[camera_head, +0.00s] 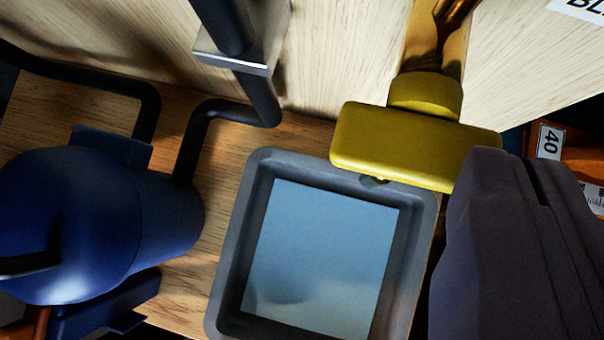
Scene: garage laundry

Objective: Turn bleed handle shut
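The bleed handle appears to be the yellow bar (415,145) on a round yellow hub. It lies crosswise in the picture below a brass-coloured fitting (437,40) on the pale wooden panel. A dark grey form at the right, apparently my gripper (508,165), has its tip at the bar's right end and covers that end. A narrow dark slot runs along it. I cannot tell whether it touches the bar, or whether its fingers are open or shut.
A grey square tray (262,215) with bluish liquid or a glassy surface sits below the bar. A blue rounded unit (75,225) stands at the left. Black pipes (195,125) and a metal bracket (235,45) run along the panel. Orange items (575,155) are at far right.

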